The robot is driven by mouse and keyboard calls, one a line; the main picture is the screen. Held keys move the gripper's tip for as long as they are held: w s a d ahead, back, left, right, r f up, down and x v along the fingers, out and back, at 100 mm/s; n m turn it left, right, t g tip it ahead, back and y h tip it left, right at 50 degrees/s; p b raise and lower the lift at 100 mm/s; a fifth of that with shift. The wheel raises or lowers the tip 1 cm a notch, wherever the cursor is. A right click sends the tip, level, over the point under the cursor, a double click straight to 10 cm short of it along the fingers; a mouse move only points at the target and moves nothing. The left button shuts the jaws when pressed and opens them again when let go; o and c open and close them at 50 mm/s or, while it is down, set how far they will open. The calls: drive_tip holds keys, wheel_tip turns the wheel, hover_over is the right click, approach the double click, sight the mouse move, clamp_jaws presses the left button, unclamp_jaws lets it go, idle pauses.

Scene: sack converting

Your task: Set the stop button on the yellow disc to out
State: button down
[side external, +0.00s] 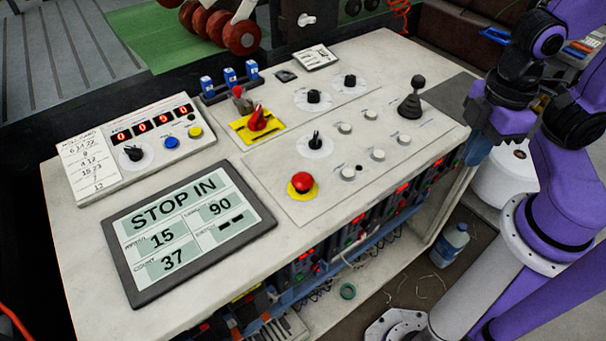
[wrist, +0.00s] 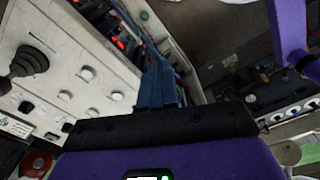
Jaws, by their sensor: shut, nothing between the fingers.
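The stop button (side external: 302,181) is a red mushroom head on a yellow disc (side external: 294,194), near the front edge of the sloping control panel. The display (side external: 190,230) beside it reads "STOP IN". I do not make out the button in the wrist view. My gripper (side external: 474,158) is beyond the panel's right end, well to the right of the button. Its blue fingers are together and empty in the wrist view (wrist: 160,82).
A black joystick (side external: 411,97), several white push buttons (side external: 377,155) and black rotary knobs (side external: 314,97) stand up from the panel. A red switch on a yellow plate (side external: 257,122) stands behind the stop button. The space above the panel is open.

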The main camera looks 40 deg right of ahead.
drive_tip(key=c, duration=1.5)
unclamp_jaws()
drive_tip(key=o, duration=0.5)
drive_tip(key=shift+w+a+r, duration=0.1)
drive_tip(key=shift+w+a, duration=0.1)
drive_tip(key=shift+a, duration=0.05)
drive_tip(key=o, duration=0.4)
drive_tip(key=shift+w+a+r+m, duration=0.3)
drive_tip(key=shift+w+a, duration=0.25)
wheel_tip(320, 180, up, 10)
drive_tip(key=m, duration=0.9)
hover_over(303, 179)
wheel_tip(303, 179, down, 18)
drive_tip(key=shift+r, duration=0.15)
